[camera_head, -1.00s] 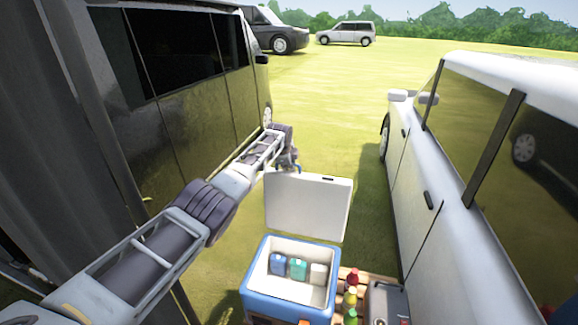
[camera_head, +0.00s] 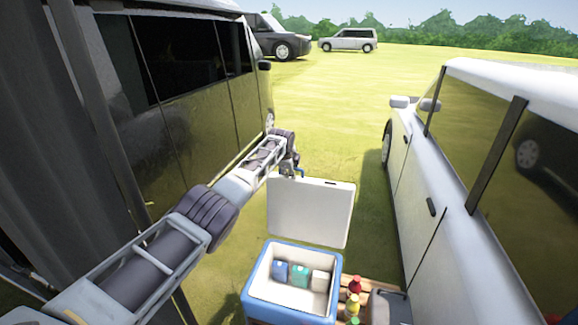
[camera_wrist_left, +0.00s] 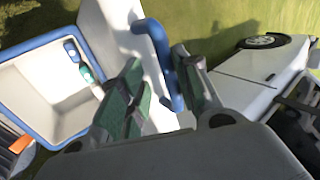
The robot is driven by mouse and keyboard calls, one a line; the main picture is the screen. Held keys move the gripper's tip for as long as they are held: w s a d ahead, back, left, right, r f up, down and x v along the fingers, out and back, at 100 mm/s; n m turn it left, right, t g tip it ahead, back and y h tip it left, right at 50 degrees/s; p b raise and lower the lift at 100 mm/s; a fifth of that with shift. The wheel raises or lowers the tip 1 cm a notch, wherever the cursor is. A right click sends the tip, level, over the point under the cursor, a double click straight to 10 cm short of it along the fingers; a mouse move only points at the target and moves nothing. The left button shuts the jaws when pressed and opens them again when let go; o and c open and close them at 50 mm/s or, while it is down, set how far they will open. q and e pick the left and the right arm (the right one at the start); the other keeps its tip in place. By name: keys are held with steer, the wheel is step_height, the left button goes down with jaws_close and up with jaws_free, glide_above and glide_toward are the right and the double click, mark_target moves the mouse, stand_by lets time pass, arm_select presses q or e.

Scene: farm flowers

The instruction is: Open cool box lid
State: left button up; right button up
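The cool box (camera_head: 334,285) is blue outside and white inside, at the bottom centre of the head view. Its white lid (camera_head: 310,212) stands raised, about upright, at the far side of the box, and the box is open. In the wrist view, the lid (camera_wrist_left: 118,28) carries a blue handle (camera_wrist_left: 163,62). My left gripper (camera_head: 292,172) is at the lid's upper left corner. In the wrist view, its green-padded fingers (camera_wrist_left: 160,92) are apart, with the handle between them; the handle lies close to one finger. My right gripper is out of view.
A white car (camera_head: 450,215) flanks the right, a dark van (camera_head: 190,110) the left.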

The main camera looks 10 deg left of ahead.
arm_select(q)
steer(key=shift+s+r, duration=0.15)
steer(key=shift+r, duration=0.1)
steer(key=shift+s+r, duration=0.15)
steer(key=shift+r, duration=0.15)
steer(key=v, duration=1)
steer(key=shift+s+r, duration=0.2)
steer(key=shift+r, duration=0.1)
stand_by(0.6)
